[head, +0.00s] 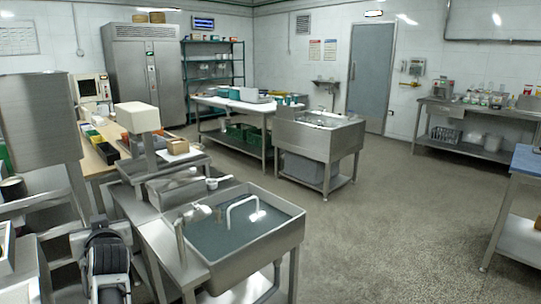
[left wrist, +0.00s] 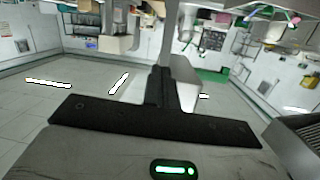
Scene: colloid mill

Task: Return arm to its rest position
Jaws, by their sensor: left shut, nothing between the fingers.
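My left gripper (left wrist: 160,84) shows in the left wrist view, its dark fingers together at the middle with nothing between them. It points into open room, and the room appears upside down there. A black and white part of my left arm (head: 107,262) stands at the lower left of the head view, close to the steel sink bench. I cannot make out the left gripper's fingers in the head view. My right arm and gripper show in neither view.
A steel sink basin (head: 233,238) with a tap stands in front. A steel machine (head: 40,120) stands close at the left. A second sink (head: 318,137) and a white work table (head: 232,104) stand farther back. The floor (head: 400,220) to the right is clear.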

